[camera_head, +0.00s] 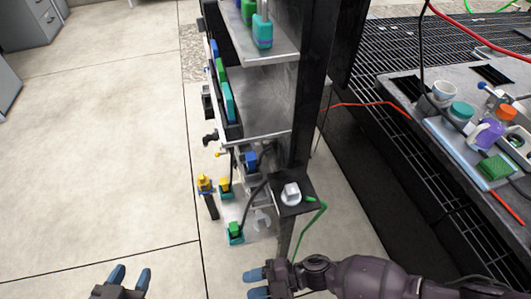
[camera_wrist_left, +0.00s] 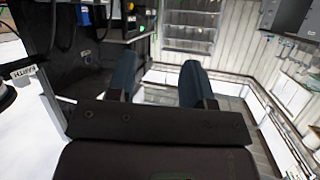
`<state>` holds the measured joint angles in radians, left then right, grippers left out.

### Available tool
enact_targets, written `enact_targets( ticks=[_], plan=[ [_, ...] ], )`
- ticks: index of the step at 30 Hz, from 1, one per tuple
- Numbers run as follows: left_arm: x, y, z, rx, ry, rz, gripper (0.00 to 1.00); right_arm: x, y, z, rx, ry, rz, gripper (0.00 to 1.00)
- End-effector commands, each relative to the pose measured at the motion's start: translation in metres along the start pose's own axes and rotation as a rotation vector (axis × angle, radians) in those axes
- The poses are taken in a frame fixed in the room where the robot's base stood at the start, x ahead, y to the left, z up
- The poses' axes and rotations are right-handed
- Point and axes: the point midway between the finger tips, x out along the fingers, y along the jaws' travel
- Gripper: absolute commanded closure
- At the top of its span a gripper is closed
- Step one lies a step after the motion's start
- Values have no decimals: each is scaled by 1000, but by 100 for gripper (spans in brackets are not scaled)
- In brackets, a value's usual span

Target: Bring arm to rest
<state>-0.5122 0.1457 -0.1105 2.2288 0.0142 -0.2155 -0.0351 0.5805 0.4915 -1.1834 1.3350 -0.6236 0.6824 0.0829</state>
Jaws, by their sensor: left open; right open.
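My left gripper (camera_head: 128,280) is at the bottom left of the head view, over bare floor. Its two blue-tipped fingers are apart with nothing between them. The left wrist view also shows this gripper (camera_wrist_left: 158,78) open and empty. My right gripper (camera_head: 257,284) is at the bottom centre of the head view, in front of the lower end of the shelf stand. Its blue fingertips are apart and I see nothing held. The right arm reaches in from the lower right.
A shelf stand (camera_head: 262,125) with coloured items rises at the centre, close to my right gripper. A green cable (camera_head: 314,226) hangs beside it. At right, a bench (camera_head: 400,85) holds a cup, bottles and a green sponge (camera_head: 494,168). The floor (camera_head: 90,130) at left is clear.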

Motion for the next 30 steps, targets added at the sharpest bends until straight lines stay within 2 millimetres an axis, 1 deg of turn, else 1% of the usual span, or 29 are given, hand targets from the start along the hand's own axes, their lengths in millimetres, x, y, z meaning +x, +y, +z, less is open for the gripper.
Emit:
enact_targets(
  ticks=[1, 3, 5, 7, 11, 14, 15, 17, 19, 23, 24, 26, 27, 30],
  plan=[
    [-2, -1, -5, -1, 1, -1, 53, 5, 16, -12, 27, -31, 82, 59],
    [-3, -1, -4, -3, -10, -1, 53, 9, 34, -20, 75, -81, 190, 59],
    [-4, -1, -4, -5, -19, -1, 53, 8, 49, -26, 120, -126, 280, 59],
    [-5, -1, -4, -7, -31, -1, 53, 3, 65, -32, 177, -181, 382, 59],
    [-8, -1, -2, -11, -53, 0, 53, -18, 89, -38, 291, -290, 561, 59],
    [-10, 0, -1, -14, -72, 0, 53, -42, 101, -41, 387, -379, 691, 59],
    [-11, 0, -1, -15, -79, 0, 53, -54, 104, -42, 426, -414, 740, 59],
    [-12, 0, 0, -17, -90, 0, 53, -73, 107, -44, 488, -470, 812, 59],
    [-14, 0, 1, -19, -103, 1, 53, -97, 107, -47, 561, -534, 892, 59],
    [-17, 1, 2, -23, -128, 2, 53, -146, 97, -56, 701, -656, 1030, 59],
    [-18, 1, 3, -24, -136, 2, 53, -162, 92, -60, 745, -693, 1070, 59],
    [-20, 1, 4, -25, -148, 3, 53, -186, 82, -67, 810, -750, 1127, 59],
    [-21, 1, 4, -27, -156, 3, 53, -203, 74, -72, 854, -787, 1163, 59],
    [-23, 2, 7, -29, -176, 4, 53, -241, 53, -89, 960, -876, 1245, 59]
  ],
)
